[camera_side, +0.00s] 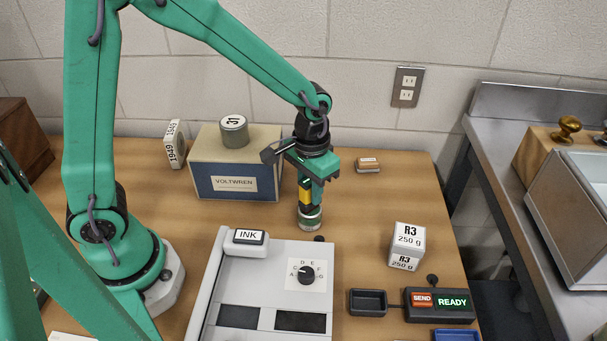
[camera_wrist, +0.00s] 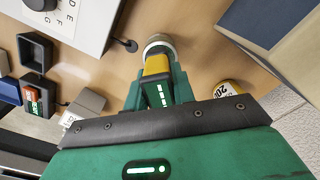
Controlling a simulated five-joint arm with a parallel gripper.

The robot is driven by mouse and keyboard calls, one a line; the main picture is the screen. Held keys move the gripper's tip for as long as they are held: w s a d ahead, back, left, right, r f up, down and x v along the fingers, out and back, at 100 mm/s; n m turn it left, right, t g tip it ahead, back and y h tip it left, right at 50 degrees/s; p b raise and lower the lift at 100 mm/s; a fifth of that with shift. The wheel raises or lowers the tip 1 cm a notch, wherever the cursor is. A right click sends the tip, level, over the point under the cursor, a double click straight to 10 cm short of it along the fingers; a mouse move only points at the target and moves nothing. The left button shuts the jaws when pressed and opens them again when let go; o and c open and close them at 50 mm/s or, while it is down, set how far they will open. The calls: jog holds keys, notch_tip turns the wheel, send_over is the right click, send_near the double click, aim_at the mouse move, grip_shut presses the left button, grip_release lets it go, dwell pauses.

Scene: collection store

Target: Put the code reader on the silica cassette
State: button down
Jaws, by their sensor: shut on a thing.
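My gripper (camera_side: 306,181) points down, shut on a slim upright thing with a yellow band and a round, pale-rimmed lower end, which I take to be the code reader (camera_side: 309,217). In the wrist view the code reader (camera_wrist: 157,63) shows between the fingers (camera_wrist: 157,85). I cannot tell whether its lower end touches the table. A white-grey block marked "R3 250 g" (camera_side: 407,244), likely the silica cassette, stands upright on the table to the right, well apart from my gripper. It also shows as a grey block (camera_wrist: 85,104) in the wrist view.
A VOLTWREN box (camera_side: 234,184) with a round "31" weight (camera_side: 233,131) on top stands left of my gripper. A dial console (camera_side: 272,310) is in front. A dark tray (camera_side: 368,303) and a SEND/READY unit (camera_side: 440,305) lie front right.

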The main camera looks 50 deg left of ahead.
jog(key=c, duration=1.2)
grip_release()
jog(key=shift+o, duration=0.2)
notch_tip(320, 180, up, 12)
jog(key=shift+r, duration=0.15)
jog(key=s+a+r+t, duration=0.2)
jog(key=s+a, duration=0.2)
jog(key=s, duration=0.3)
jog(key=s+a+r+t, duration=0.2)
jog(key=s+a+t, duration=0.1)
jog(key=s+a, duration=0.2)
jog(key=shift+s+r+t, duration=0.2)
jog(key=shift+s+t, duration=0.1)
jog(key=shift+s, duration=0.55)
